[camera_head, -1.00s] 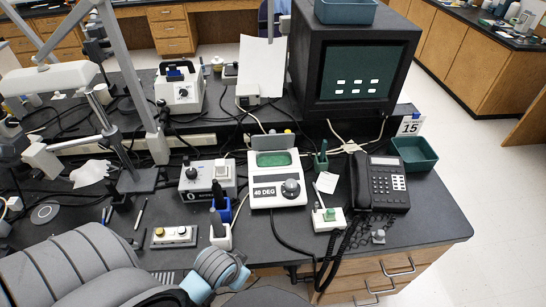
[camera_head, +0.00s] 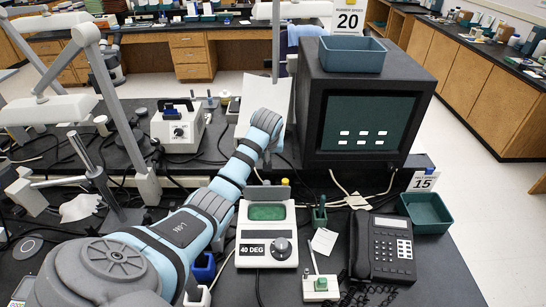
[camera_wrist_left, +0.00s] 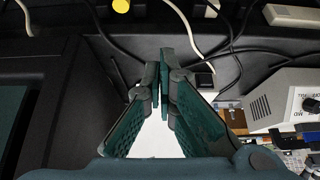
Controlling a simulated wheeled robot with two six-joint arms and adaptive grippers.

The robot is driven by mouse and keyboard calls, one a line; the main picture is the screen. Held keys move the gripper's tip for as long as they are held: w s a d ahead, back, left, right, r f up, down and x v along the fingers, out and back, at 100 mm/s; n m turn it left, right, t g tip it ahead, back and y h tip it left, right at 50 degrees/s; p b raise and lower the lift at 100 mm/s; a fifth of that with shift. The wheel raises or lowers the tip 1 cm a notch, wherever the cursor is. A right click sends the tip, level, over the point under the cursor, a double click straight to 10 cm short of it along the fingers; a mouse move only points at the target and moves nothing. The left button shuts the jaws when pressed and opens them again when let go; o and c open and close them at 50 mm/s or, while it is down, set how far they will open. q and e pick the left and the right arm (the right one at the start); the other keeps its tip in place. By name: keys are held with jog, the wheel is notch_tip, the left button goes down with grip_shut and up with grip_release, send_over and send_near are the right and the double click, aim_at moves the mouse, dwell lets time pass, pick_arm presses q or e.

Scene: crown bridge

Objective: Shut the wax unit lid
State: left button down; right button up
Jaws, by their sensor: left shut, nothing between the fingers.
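The wax unit (camera_head: 266,245) is a white box with a "40 DEG" label and a dark dial on the counter. Its green well (camera_head: 267,212) shows uncovered. Its grey lid (camera_head: 264,192) stands upright at the back edge, so it is open. My left arm reaches from the lower left, past the unit's left side, to a point behind it. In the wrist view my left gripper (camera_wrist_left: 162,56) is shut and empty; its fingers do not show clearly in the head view. I cannot see the lid for sure in the wrist view. My right gripper is not in view.
A dark monitor box (camera_head: 312,110) stands behind and to the right. A green-topped burner block (camera_head: 321,286), a black phone (camera_head: 384,247) and a green tray (camera_head: 425,211) are right of the unit. Cables run behind it. A white device (camera_head: 177,130) stands farther back.

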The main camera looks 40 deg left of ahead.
aim_at(267, 190)
pick_arm(q)
jog(key=b+x, duration=0.2)
jog(key=x, duration=0.5)
jog(key=s+d, duration=0.1)
jog(key=s+p, duration=0.1)
jog(key=s+d+p, duration=0.1)
jog(key=shift+s+d+f, duration=0.2)
jog(key=shift+d+f, duration=0.1)
jog(key=shift+d, duration=0.05)
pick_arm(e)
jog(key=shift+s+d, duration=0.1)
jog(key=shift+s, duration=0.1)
pick_arm(q)
jog(key=shift+w+f, duration=0.1)
jog(key=shift+w, duration=0.1)
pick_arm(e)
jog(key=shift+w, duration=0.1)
pick_arm(q)
jog(key=shift+d, duration=0.15)
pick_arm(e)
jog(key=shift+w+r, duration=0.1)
